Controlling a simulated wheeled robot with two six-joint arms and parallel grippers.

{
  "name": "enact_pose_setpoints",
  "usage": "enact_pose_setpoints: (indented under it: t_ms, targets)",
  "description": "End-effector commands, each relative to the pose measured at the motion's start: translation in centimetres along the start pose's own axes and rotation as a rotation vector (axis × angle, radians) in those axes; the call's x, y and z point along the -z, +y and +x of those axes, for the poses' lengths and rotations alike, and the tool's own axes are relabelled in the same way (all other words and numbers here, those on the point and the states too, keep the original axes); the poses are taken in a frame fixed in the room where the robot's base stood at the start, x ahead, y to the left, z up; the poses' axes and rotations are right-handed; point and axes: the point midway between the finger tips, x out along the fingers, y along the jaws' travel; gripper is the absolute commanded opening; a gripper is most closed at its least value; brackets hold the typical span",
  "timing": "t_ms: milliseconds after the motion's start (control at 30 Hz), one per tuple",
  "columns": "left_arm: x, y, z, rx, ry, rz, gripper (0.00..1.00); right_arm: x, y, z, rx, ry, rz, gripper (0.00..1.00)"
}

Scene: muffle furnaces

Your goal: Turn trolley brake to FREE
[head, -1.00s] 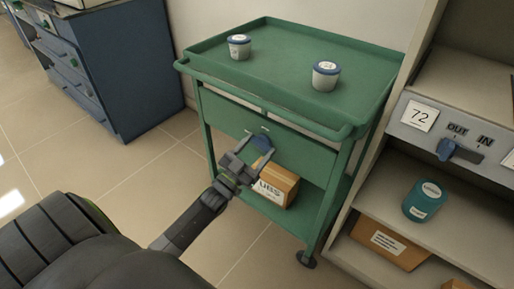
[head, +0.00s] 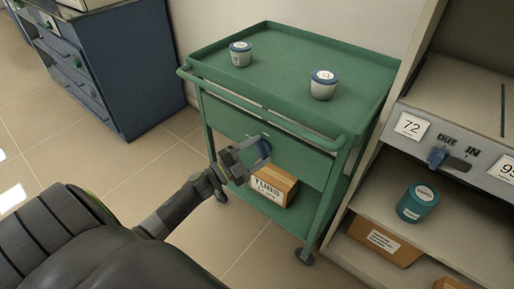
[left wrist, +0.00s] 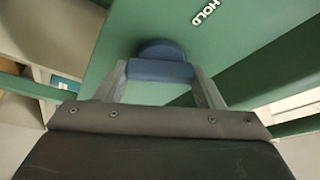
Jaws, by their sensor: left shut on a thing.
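The green trolley (head: 290,75) stands in the middle of the head view. Its brake knob (head: 265,147) is blue and sits on the front panel, partly hidden by my left gripper (head: 261,154). In the left wrist view the knob (left wrist: 160,69) is between the two fingers, and my left gripper (left wrist: 161,80) is shut on it. A white HOLD label (left wrist: 205,12) shows on the panel, up and right of the knob there. I cannot read a FREE label in any view. My right gripper is not in view.
A shelf unit with a blue OUT/IN slider (head: 437,158) stands close on the right. Open floor (head: 120,165) lies to the left.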

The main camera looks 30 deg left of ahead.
Motion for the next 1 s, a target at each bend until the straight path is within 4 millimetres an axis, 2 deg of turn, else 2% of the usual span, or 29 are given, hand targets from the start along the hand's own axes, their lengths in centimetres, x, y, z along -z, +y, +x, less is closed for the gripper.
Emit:
enact_pose_setpoints:
  t_ms: [500, 1000]
  targets:
    - [0.1, -0.2, 0.0, -0.160, -0.001, 0.380, 0.39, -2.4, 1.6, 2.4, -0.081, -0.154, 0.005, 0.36]
    - [0.0, 0.0, -0.1, -0.204, -0.001, 0.488, 0.39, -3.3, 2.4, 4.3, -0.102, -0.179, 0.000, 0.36]
